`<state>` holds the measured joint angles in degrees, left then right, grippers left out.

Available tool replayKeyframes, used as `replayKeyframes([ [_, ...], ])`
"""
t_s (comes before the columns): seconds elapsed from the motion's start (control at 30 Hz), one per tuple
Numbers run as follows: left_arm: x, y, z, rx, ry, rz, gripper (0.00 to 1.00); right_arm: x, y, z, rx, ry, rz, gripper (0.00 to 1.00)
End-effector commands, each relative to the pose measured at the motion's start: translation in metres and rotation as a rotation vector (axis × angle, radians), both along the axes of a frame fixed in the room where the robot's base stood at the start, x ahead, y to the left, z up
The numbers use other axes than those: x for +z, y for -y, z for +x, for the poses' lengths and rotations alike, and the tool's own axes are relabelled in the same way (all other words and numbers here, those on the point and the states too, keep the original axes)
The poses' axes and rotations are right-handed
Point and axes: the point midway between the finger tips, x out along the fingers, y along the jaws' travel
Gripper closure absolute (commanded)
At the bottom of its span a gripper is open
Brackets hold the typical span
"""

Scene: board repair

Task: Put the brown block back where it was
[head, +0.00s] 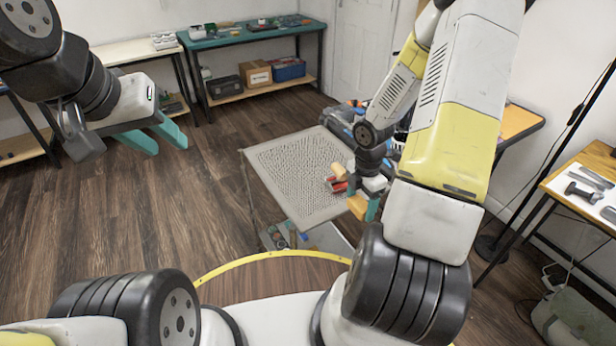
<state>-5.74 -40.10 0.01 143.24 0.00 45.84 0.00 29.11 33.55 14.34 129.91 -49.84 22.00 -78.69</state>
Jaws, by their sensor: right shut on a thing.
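A tan-brown block (357,206) is at the teal fingers of my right gripper (365,209), which is shut on it over the right edge of the grey perforated board (285,166). Part of the block and the fingers are hidden by each other. A second tan piece (338,170) and a red piece (337,186) are just behind the gripper, at the board's right side. My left gripper (168,148) is open and empty, with its teal fingers apart, above the floor left of the board.
A teal bench (245,36) with boxes on its lower shelf stands at the back. A wooden table with tools (590,188) is at the right. Small parts (285,238) lie below the board's near edge. The floor at left is clear.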

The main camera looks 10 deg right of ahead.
Motion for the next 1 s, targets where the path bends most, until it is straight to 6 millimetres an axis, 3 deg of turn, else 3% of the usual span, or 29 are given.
replayKeyframes([
  [0.17, 0.0, 0.0, 0.0, 0.0, 0.0, 0.0, 0.64, -0.005, -0.021, 0.024, 0.032, 0.003, 0.002, 0.7],
  [0.6, 0.0, 0.0, 0.0, 0.0, 0.0, 0.0, 0.64, -0.015, -0.089, 0.11, 0.024, 0.002, 0.002, 0.7],
  [0.83, 0.0, 0.0, 0.0, 0.0, 0.0, 0.0, 0.64, -0.018, -0.099, 0.123, 0.022, 0.0, 0.0, 0.7],
  [1.0, 0.0, 0.0, 0.0, 0.0, 0.0, 0.0, 0.64, -0.039, -0.099, 0.122, 0.023, -0.003, 0.0, 0.7],
])
